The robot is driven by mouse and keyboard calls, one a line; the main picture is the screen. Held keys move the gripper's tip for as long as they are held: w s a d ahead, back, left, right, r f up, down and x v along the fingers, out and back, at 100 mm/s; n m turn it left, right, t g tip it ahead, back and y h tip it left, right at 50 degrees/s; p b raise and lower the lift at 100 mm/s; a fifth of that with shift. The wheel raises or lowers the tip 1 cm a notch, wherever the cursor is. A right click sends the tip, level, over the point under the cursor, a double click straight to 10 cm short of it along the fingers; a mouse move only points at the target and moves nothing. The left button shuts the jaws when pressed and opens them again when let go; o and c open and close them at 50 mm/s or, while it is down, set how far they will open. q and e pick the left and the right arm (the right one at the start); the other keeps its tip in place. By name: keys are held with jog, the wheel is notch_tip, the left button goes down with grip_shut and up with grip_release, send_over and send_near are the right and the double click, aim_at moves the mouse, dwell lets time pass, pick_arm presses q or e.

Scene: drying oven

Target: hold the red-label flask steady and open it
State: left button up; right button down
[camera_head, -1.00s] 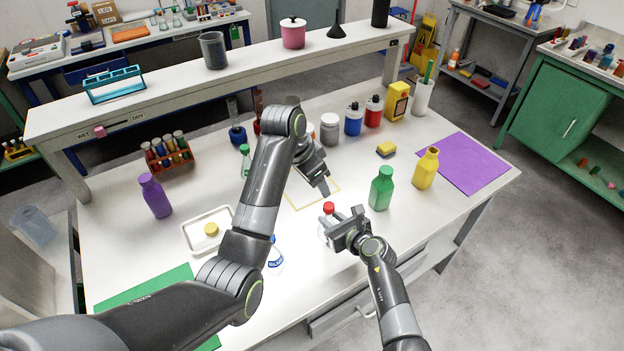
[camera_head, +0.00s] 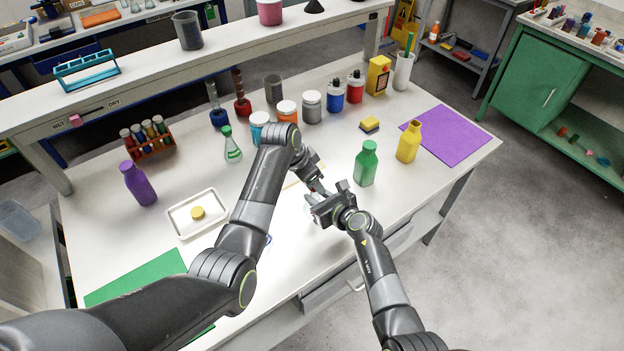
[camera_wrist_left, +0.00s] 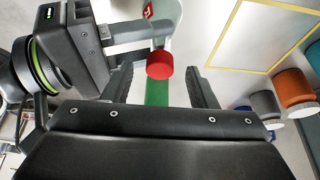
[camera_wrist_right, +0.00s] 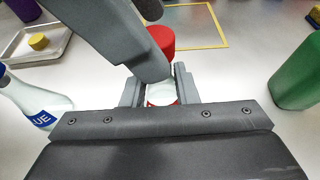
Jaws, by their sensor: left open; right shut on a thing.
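The red-label flask is clear with a red cap; its glass body (camera_wrist_right: 162,94) shows between my right gripper's fingers in the right wrist view. My right gripper (camera_head: 320,208) is shut on the flask below its cap. The red cap (camera_wrist_left: 160,66) lies between the spread fingers of my left gripper (camera_wrist_left: 161,88) in the left wrist view, with gaps on both sides. It also shows in the right wrist view (camera_wrist_right: 160,40), partly behind a left finger. My left gripper (camera_head: 314,188) is open at the cap and hides most of the flask in the head view.
A green bottle (camera_head: 366,165) and a yellow bottle (camera_head: 408,142) stand right of the grippers. A blue-label flask (camera_wrist_right: 38,104) stands left of my right gripper. A white tray (camera_head: 176,219) holds a yellow cap (camera_head: 197,213). A yellow outline (camera_wrist_right: 222,28) marks the table.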

pick_arm(q)
jog(key=shift+w+d+f, duration=0.1)
jog(key=shift+d+f, duration=0.05)
jog(key=shift+f, duration=0.3)
grip_shut()
jog(key=shift+r, duration=0.25)
dwell(0.6)
jog(key=shift+r, duration=0.9)
pick_arm(e)
jog(key=shift+f, duration=0.1)
